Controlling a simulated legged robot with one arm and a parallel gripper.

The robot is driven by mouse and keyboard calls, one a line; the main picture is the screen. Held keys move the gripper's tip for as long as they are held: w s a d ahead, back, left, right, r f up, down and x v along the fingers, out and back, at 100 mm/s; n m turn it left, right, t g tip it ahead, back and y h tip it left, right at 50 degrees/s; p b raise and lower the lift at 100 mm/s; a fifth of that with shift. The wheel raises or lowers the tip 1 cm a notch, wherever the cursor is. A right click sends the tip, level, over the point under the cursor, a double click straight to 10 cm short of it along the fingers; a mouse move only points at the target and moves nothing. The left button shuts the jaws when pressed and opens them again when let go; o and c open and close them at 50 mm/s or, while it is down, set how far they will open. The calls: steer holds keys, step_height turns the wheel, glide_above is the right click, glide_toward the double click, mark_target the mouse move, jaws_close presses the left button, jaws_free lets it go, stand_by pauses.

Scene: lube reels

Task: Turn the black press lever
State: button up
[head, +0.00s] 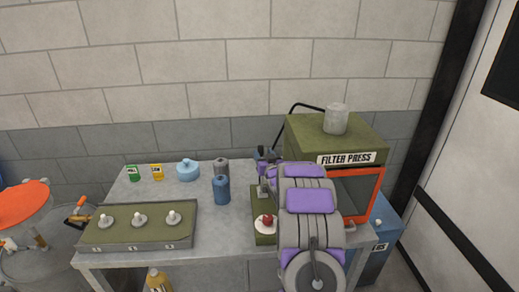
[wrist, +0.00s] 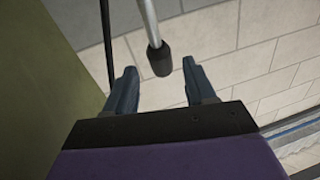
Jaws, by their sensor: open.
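The press lever shows in the wrist view as a pale metal rod with a black end grip (wrist: 158,58). The black grip lies between the two fingertips of my gripper (wrist: 157,70), with a gap on each side. My gripper is open and holds nothing. In the head view, the olive filter press (head: 305,135) stands at the right of the table, with its name label on the front. My arm covers part of the press front and the table before it. I cannot make out the lever clearly in the head view.
A grey table (head: 140,187) carries an olive panel (head: 140,237) with several knobs, a blue bottle (head: 221,190) and a light blue container (head: 188,170). A thin black tube (head: 293,115) curves beside the press. A grey cup (head: 336,119) stands on top. A brick wall is behind.

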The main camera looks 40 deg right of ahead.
mark_target(260, 147)
steer(key=shift+x, duration=3.05)
steer(key=shift+c, duration=0.3)
jaws_close()
